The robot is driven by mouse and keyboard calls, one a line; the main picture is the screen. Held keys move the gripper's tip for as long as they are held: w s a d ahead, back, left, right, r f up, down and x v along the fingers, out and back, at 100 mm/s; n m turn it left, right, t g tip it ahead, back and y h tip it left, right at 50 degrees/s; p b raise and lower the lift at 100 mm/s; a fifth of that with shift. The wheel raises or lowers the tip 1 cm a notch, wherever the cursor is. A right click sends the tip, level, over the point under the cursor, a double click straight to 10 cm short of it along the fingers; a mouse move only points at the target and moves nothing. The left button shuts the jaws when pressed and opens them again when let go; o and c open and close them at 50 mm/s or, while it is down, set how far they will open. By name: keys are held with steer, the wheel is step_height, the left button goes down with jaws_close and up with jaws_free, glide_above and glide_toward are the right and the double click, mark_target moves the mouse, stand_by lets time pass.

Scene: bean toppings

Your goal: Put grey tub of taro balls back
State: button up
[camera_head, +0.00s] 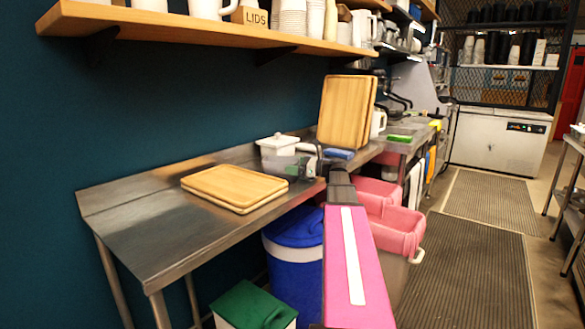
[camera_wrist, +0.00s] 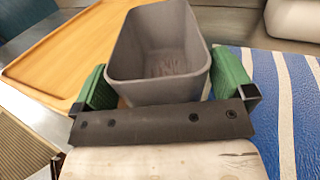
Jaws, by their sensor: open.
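A grey rectangular tub (camera_wrist: 125,55) stands between the two green fingers of my gripper (camera_wrist: 166,85) in the wrist view. The tub's open top faces the camera and its inside looks grey; I cannot make out taro balls in it. The fingers are open, one on each side of the tub, and I cannot tell whether they touch it. In the head view my gripper (camera_head: 306,163) is over the back of the steel counter, and the grey tub (camera_head: 280,166) shows faintly beside it, partly hidden, in front of a white lidded tub (camera_head: 278,142).
Stacked wooden boards (camera_head: 235,186) lie left of my gripper on the steel counter (camera_head: 135,222). A blue cloth with white stripes (camera_wrist: 262,85) lies right of the tub. Upright wooden boards (camera_head: 344,112) stand behind. The counter's left end is clear. A wooden shelf (camera_head: 200,32) hangs above.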

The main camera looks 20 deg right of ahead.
steer(key=v, duration=1.1)
